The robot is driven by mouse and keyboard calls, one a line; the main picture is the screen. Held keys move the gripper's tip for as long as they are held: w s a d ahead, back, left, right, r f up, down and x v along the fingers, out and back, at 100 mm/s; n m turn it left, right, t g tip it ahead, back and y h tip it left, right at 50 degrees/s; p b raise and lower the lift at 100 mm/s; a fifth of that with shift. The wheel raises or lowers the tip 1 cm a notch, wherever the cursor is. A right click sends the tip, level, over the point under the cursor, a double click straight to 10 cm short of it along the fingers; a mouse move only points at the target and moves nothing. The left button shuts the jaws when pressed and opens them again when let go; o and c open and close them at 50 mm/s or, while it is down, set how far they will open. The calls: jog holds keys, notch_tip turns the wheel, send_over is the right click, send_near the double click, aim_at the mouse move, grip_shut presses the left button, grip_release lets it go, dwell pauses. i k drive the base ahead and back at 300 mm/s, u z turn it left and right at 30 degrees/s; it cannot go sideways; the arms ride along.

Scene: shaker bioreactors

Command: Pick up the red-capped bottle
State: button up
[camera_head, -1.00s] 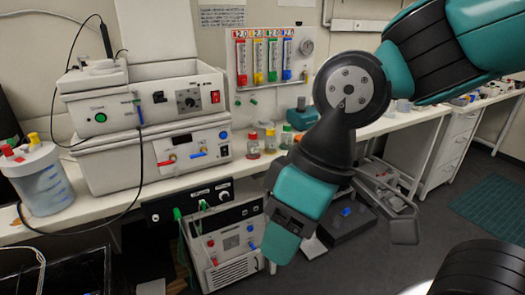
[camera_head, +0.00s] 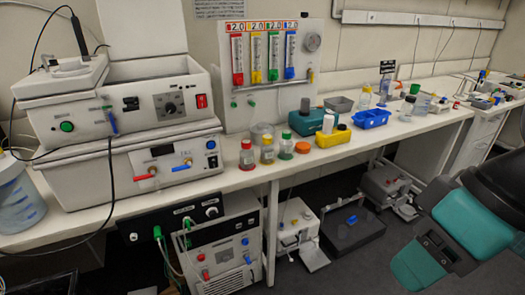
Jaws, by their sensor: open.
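The red-capped bottle (camera_head: 246,158) stands upright on the white bench (camera_head: 345,152), near its front edge, just right of the stacked white machines. It is small and clear, with reddish contents low down. A yellow-capped bottle (camera_head: 267,153) and a green-capped bottle (camera_head: 286,149) stand close to its right. My gripper (camera_head: 420,268), teal and black, is at the lower right, in front of the bench and far from the bottles. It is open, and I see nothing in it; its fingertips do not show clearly.
An orange round lid (camera_head: 302,147), a yellow block (camera_head: 333,138) and a blue tray (camera_head: 371,118) lie right of the bottles. White stacked machines (camera_head: 120,170) crowd the left. A tube panel (camera_head: 272,70) stands behind. Floor equipment (camera_head: 298,228) sits under the bench.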

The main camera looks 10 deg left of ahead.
aim_at(246, 153)
jog(key=i, duration=1.45)
jog(key=u, duration=1.55)
